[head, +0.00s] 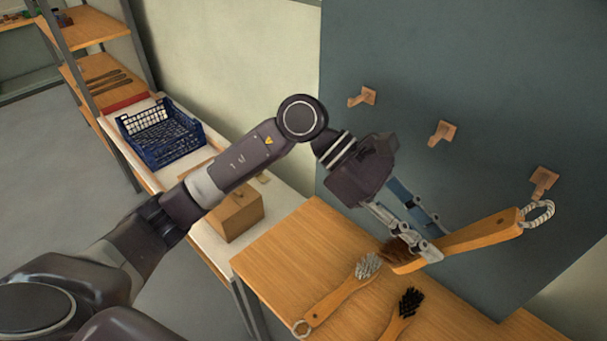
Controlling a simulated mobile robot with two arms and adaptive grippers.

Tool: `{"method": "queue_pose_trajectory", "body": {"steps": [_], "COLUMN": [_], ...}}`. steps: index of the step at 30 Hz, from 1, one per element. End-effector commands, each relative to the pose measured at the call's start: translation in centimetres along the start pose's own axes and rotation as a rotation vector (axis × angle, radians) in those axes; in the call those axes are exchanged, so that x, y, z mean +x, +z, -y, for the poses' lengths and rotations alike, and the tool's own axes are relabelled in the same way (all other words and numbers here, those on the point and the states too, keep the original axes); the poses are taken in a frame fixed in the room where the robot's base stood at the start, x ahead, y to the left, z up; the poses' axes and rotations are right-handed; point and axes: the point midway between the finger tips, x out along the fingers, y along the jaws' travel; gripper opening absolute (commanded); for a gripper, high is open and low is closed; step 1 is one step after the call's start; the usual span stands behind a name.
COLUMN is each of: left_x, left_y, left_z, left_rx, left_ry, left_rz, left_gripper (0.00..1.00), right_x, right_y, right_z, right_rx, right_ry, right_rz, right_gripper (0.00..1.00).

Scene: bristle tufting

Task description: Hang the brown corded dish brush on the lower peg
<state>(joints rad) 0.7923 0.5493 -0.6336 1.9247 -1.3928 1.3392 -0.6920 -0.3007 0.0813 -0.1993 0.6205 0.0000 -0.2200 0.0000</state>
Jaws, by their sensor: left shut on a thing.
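The brown corded dish brush (480,234) has a wooden handle, brown bristles at its left end and a pale twisted cord loop (540,214) at its right end. My left gripper (426,240) is shut on it near the bristle end and holds it up in front of the dark panel, handle pointing right and slightly up. Three wooden pegs stick out of the panel. The peg lowest in the picture (543,181) is at the right, and the loop shows just below it. I cannot tell the depth gap between them. The bristles are partly hidden by the gripper. My right gripper is out of view.
The other pegs are the middle one (442,132) and the upper left one (362,96). On the wooden table (285,262) lie a grey-bristled brush (342,297) and a black-bristled brush (404,312). A wooden box (236,212) and blue crate (160,135) stand further left.

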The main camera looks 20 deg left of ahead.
Motion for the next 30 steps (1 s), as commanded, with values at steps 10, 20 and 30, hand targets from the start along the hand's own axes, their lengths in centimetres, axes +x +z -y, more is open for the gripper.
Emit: {"method": "queue_pose_trajectory", "body": {"steps": [10,20,30], "left_x": [-6.9,-13.7,-18.7], "left_y": [-3.0,-10.4,-17.2], "left_z": [-4.1,-5.4,-3.9], "left_rx": [-0.199,-0.277,-0.285], "left_ry": [0.469,0.84,1.082], "left_rz": [0.242,0.39,0.453], "left_gripper": [0.0,0.0,0.0], "right_x": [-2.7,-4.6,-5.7], "right_y": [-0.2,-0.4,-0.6], "right_z": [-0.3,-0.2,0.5], "right_rx": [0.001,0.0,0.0], "right_ry": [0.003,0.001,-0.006], "right_rz": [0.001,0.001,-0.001], "right_gripper": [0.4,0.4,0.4]}}
